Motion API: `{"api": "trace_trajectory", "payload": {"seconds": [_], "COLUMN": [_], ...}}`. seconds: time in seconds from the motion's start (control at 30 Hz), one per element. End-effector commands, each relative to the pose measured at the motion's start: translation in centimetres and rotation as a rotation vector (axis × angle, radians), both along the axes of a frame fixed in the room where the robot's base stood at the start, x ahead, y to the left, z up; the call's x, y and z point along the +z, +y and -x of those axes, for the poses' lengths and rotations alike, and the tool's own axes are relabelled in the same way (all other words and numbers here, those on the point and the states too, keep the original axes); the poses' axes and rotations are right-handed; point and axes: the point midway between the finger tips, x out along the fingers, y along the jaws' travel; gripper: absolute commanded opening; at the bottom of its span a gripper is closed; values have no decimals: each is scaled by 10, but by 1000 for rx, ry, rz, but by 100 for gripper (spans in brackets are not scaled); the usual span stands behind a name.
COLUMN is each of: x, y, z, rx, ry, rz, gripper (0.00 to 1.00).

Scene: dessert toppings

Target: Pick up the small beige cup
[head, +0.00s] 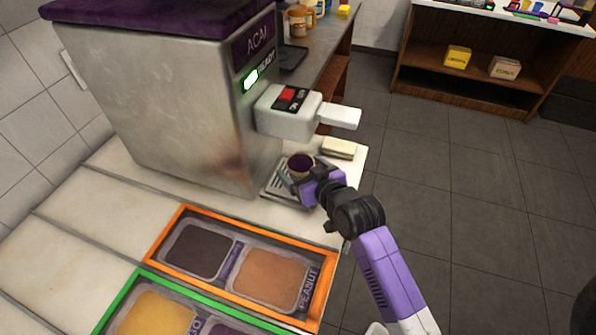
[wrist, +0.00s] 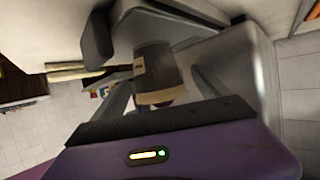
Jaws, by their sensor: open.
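The small beige cup (head: 300,165) stands on the drip tray (head: 279,181) below the nozzle of the acai machine in the head view. Its inside looks dark purple. My gripper (head: 305,183) is open at the cup's near side, and it hides the cup's lower part there. In the wrist view the cup (wrist: 156,73) shows a beige band and a small label, and it lies between my two open fingers. I cannot tell whether either finger touches it.
The acai machine (head: 185,95) stands close behind, and its dispenser (head: 290,111) overhangs the cup. A pale block (head: 339,148) lies just right of it. An orange-framed topping tray (head: 233,292) with filled compartments is in front. Open floor lies to the right.

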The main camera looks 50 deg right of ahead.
Motion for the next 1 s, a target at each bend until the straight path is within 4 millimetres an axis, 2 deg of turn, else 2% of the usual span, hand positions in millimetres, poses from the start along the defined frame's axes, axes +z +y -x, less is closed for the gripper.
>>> {"api": "trace_trajectory", "payload": {"seconds": [0.23, 0.57, 0.9, 0.97, 1.0], "x": [-11, -14, -14, -13, -13], "y": [-12, -14, -14, -14, -14], "z": [-29, -34, -33, -34, -34], "rx": [1, 1, 1, 1, 1], "ry": [0, -1, 0, -2, -2], "rz": [0, 1, 0, 1, 1], "gripper": [87, 87, 20, 8, 8]}}
